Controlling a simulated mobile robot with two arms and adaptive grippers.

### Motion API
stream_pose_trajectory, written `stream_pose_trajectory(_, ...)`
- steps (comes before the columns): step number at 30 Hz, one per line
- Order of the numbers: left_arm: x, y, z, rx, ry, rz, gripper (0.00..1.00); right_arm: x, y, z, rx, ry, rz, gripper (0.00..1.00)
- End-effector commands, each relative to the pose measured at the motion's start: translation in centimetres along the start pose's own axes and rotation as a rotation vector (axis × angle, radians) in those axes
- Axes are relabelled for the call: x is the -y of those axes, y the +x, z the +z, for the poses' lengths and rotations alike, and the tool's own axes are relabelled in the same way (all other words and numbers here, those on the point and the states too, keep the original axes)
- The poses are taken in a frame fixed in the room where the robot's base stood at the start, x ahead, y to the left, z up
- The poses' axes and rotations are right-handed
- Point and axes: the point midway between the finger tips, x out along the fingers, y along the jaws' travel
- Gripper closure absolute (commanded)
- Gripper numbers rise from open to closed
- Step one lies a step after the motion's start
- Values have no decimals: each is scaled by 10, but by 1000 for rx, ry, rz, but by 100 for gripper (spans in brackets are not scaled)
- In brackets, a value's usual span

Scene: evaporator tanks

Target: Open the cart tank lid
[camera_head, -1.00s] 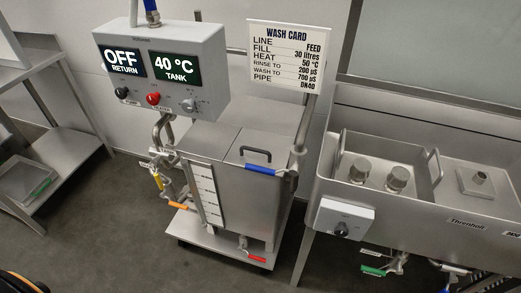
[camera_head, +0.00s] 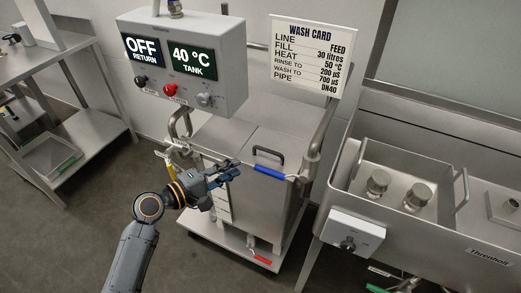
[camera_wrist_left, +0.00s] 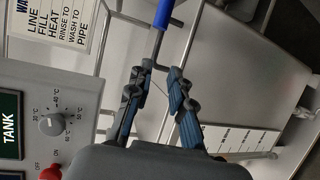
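The cart tank (camera_head: 262,200) is a steel box on a low wheeled base. Its lid (camera_head: 277,141) lies flat and shut on top, with a dark U-shaped handle (camera_head: 269,155) near the front edge. My left gripper (camera_head: 238,169) is in front of the tank, left of the handle and apart from it. Its fingers are spread and empty; they also show in the left wrist view (camera_wrist_left: 161,73), with a blue lever (camera_wrist_left: 164,13) beyond them. The gripper hides part of the level scale on the tank front. My right gripper is not in view.
A control box (camera_head: 183,62) reading OFF and 40 °C overhangs the tank's back left. A blue-gripped lever (camera_head: 270,171) sits at the lid's front edge. A wash card (camera_head: 309,55) stands behind. A steel sink unit (camera_head: 400,205) is at right, a shelf table (camera_head: 85,105) at left.

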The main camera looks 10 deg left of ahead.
Motion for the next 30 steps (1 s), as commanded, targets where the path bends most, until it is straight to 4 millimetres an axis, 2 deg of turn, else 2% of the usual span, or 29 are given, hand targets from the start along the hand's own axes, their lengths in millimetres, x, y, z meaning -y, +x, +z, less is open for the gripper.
stream_pose_trajectory(5, -4, 18, 1, 5, -3, 7, 79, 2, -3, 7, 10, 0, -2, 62)
stream_pose_trajectory(15, -4, 90, 2, 5, -3, 6, 79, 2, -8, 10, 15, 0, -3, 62)
stream_pose_trajectory(21, -3, 122, 1, 3, 0, 4, 79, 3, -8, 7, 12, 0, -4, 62)
stream_pose_trajectory(25, -3, 133, 1, 2, 0, 4, 79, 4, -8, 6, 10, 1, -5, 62)
stream_pose_trajectory(30, -2, 137, 1, 2, 1, 3, 79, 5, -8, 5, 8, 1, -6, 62)
